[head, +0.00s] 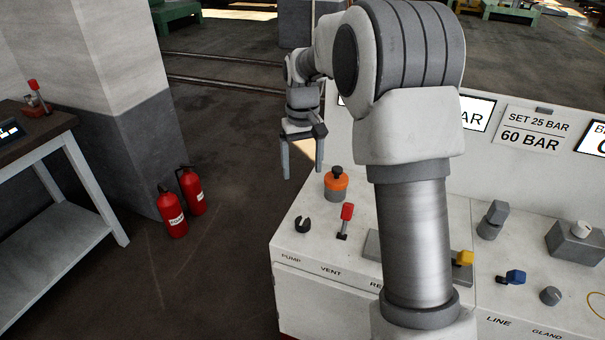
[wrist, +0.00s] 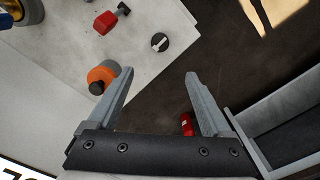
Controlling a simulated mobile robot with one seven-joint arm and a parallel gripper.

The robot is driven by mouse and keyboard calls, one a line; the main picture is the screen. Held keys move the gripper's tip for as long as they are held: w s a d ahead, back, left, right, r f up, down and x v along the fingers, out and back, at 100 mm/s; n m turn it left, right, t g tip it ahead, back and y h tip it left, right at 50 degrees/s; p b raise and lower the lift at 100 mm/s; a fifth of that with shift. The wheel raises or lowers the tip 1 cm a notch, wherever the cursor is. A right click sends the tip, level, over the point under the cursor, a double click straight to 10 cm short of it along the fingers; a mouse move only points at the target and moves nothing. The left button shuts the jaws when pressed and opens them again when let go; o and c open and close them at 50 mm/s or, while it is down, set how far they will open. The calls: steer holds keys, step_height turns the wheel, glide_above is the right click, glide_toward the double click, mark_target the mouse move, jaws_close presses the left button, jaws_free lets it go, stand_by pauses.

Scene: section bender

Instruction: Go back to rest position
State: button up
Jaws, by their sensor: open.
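My gripper (head: 302,158) hangs from my raised arm in the head view, fingers pointing down, at the left end of the control console (head: 287,258). It is open, with nothing between its fingers. In the wrist view my gripper (wrist: 160,85) shows two grey fingers spread wide apart. The orange knob (head: 336,180) stands on the console to the right of the gripper; it also shows beside the left finger in the wrist view (wrist: 103,76). No contact shows. My arm hides the middle of the console.
A red-handled lever (head: 346,213) and a black knob (head: 302,225) stand on the console's left part. A yellow handle (head: 464,258) and a blue handle (head: 515,277) are farther right. Two fire extinguishers (head: 172,212) stand by a pillar. A bench (head: 70,185) is at left. Open floor lies between.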

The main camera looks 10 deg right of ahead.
steer(key=shift+r, duration=0.1)
steer(key=s+r+t+p, duration=0.3)
steer(key=s+r, duration=1.1)
steer(key=s+r+m+t+p, duration=0.1)
steer(key=s+r+t+p, duration=0.1)
steer(key=s, duration=1.3)
steer(key=shift+s+r+t+p, duration=0.3)
steer(key=shift+s+p, duration=0.1)
steer(key=shift+p, duration=0.2)
